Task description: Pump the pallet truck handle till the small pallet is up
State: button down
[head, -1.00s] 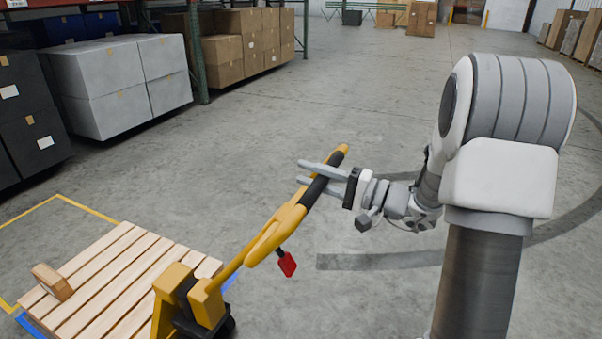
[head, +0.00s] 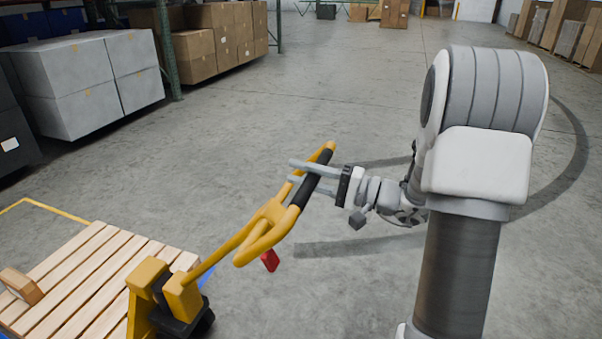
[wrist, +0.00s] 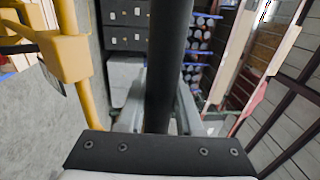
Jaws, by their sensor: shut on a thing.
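The yellow pallet truck (head: 180,296) stands at the lower left with its handle (head: 262,230) tilted up and to the right. The handle ends in a loop with a black grip bar (head: 304,191). A red lever (head: 270,260) hangs below the loop. My gripper (head: 305,172) is shut on the black grip bar, one finger on each side. In the wrist view the black bar (wrist: 167,60) runs between the fingers, with the yellow handle (wrist: 68,50) to the left. The small wooden pallet (head: 85,275) sits over the forks; its height off the floor is hard to tell.
Grey boxes (head: 85,85) and brown cartons (head: 215,35) stand at the back left. The floor (head: 350,110) behind the handle is clear.

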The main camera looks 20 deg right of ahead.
jog(key=shift+f, duration=0.25)
jog(key=c, duration=0.6)
grip_release()
jog(key=shift+a, duration=0.1)
jog(key=shift+r, duration=0.1)
